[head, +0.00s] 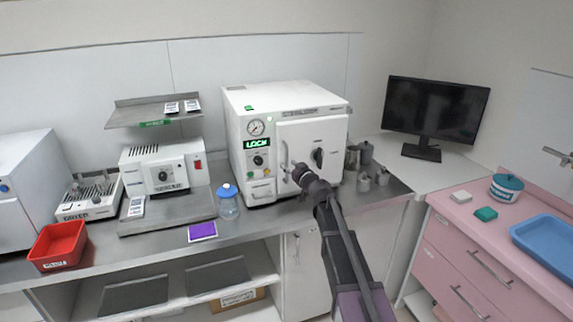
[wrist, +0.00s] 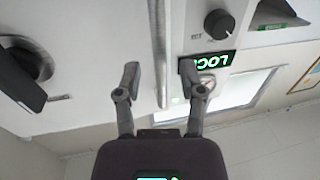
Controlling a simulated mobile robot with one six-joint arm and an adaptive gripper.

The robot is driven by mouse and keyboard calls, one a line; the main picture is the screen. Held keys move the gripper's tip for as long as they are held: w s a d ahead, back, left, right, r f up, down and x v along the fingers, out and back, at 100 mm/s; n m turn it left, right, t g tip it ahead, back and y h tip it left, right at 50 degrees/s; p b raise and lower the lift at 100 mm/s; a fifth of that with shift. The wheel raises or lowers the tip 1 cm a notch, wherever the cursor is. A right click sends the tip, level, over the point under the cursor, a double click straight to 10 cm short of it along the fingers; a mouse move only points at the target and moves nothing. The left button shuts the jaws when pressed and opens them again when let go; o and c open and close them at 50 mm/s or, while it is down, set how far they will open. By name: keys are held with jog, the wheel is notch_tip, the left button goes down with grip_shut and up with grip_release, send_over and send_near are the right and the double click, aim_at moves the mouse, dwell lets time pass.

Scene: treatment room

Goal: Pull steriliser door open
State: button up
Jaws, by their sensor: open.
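The white steriliser (head: 305,97) stands on the counter in the head view, its display (head: 257,143) reading LOCK. Its door (head: 333,130) looks shut and carries a dark round knob (head: 318,158). A slim upright bar handle (head: 284,153) runs near the door's left edge. My gripper (head: 294,171) is in front of this edge. In the wrist view the picture is turned over; my open gripper (wrist: 160,72) has one finger on each side of the pale bar handle (wrist: 159,40), with gaps showing. The dark knob (wrist: 22,80) is at left, the LOCK display (wrist: 213,60) at right. Contact is not visible.
Small metal canisters (head: 367,160) stand right of the steriliser. A blue-lidded jar (head: 228,206) and a purple card (head: 202,231) are to its left on the counter. A monitor (head: 436,108) stands behind at right. A pink cabinet (head: 480,255) is at the right.

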jog(key=shift+x, duration=1.1)
grip_shut()
